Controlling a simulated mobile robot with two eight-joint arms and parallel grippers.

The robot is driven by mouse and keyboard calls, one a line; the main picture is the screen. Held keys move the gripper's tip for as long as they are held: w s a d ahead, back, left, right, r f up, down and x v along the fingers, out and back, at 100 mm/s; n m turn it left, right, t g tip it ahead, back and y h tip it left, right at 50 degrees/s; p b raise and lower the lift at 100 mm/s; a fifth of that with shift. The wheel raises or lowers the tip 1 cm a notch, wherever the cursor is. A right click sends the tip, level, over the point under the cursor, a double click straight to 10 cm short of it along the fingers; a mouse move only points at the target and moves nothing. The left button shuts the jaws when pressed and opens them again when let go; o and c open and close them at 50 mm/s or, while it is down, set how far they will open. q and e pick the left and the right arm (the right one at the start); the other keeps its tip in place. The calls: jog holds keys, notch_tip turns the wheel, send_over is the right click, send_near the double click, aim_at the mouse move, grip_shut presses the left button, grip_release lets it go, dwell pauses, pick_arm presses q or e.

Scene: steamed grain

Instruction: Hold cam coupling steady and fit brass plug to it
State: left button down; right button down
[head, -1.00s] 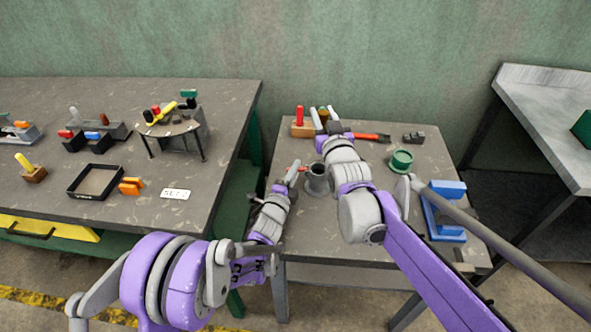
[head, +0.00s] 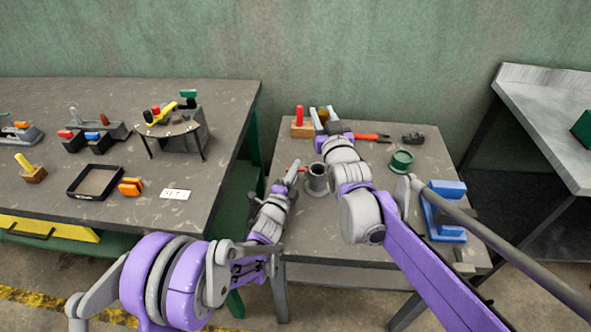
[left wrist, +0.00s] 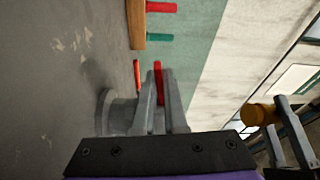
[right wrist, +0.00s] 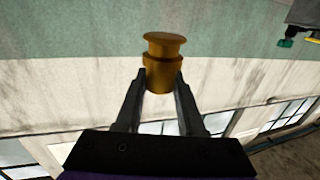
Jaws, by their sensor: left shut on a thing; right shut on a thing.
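The cam coupling (head: 317,183) is a grey, open-topped cup standing on the small table, with red-tipped levers. It shows partly in the left wrist view (left wrist: 118,113), behind my fingers. My left gripper (head: 292,176) is beside the cup, shut on a red lever (left wrist: 158,82) of the coupling. My right gripper (right wrist: 160,82) is shut on the brass plug (right wrist: 163,60), a gold stepped cylinder held at the fingertips. The plug also shows in the left wrist view (left wrist: 258,115), apart from the coupling. In the head view my right arm partly hides that gripper.
A wooden tool block (head: 302,131) with red and green handles stands at the table's back. A red-handled tool (head: 372,137), a green ring (head: 401,161) and a blue fixture (head: 446,222) lie to the right. The table's front is mostly clear.

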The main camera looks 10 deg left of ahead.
dwell(0.3)
notch_tip(320, 180, down, 12)
jog(key=shift+s+f, duration=0.1)
jog(key=shift+f, duration=0.1)
dwell(0.6)
jog(key=shift+f, duration=1.4)
dwell(1.1)
jog(key=shift+c, duration=2.2)
grip_release()
jog(key=v, duration=1.2)
